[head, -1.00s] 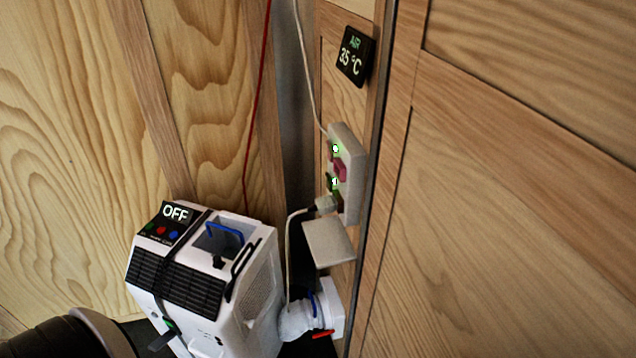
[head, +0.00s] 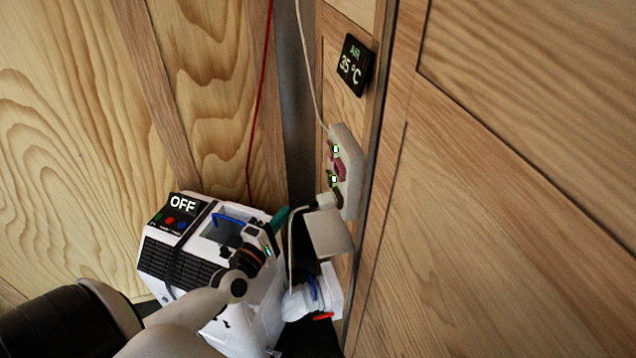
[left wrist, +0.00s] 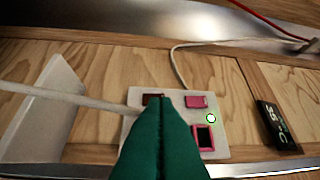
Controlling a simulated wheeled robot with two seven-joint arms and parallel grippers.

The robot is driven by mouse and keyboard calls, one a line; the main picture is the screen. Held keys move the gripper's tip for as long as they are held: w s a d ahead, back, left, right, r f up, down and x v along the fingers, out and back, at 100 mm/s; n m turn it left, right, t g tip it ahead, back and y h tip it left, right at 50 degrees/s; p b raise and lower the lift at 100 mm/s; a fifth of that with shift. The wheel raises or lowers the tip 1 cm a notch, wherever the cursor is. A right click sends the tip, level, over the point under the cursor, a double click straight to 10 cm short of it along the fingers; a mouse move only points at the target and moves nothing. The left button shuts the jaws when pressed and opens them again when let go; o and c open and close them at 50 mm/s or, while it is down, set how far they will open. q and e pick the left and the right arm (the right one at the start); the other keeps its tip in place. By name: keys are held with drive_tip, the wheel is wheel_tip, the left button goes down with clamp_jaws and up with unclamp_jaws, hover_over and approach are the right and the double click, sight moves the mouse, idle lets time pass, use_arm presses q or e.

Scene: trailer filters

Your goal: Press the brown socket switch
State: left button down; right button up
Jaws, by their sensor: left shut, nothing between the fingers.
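The white socket panel (head: 350,170) is on the wooden wall. It carries a pink switch (head: 340,168) and green-lit indicators. In the left wrist view, the panel (left wrist: 222,143) shows a brown switch (left wrist: 152,99) at its upper left and a pink switch (left wrist: 196,101) beside it. My left gripper (head: 280,215) has its green fingers shut and empty, left of and below the panel in the head view. In the left wrist view, the green fingers (left wrist: 163,103) cover the panel's lower left and overlap the brown switch's edge. I cannot tell whether they touch it. My right gripper is out of view.
A white machine (head: 255,300) with an OFF display stands below my left arm. A plug (head: 327,200) with a white cable sits at the panel's lower end, above a square white flap (head: 328,234). An AIR 35 °C display (head: 354,66) hangs above.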

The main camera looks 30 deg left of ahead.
use_arm(q)
drive_tip(key=shift+w, duration=0.1)
drive_tip(key=p, duration=0.2)
approach(328, 179)
drive_tip(key=w+a+r, duration=0.1)
drive_tip(key=w+a, duration=0.3)
drive_tip(key=shift+w+d+p, duration=0.6)
drive_tip(key=shift+w+d, duration=0.55)
drive_tip(key=shift+w, duration=0.2)
drive_tip(key=shift+w+d+r+m+p, duration=0.1)
drive_tip(key=shift+w+r+m+p, duration=0.15)
drive_tip(key=shift+p, duration=0.4)
drive_tip(key=shift+s, duration=0.15)
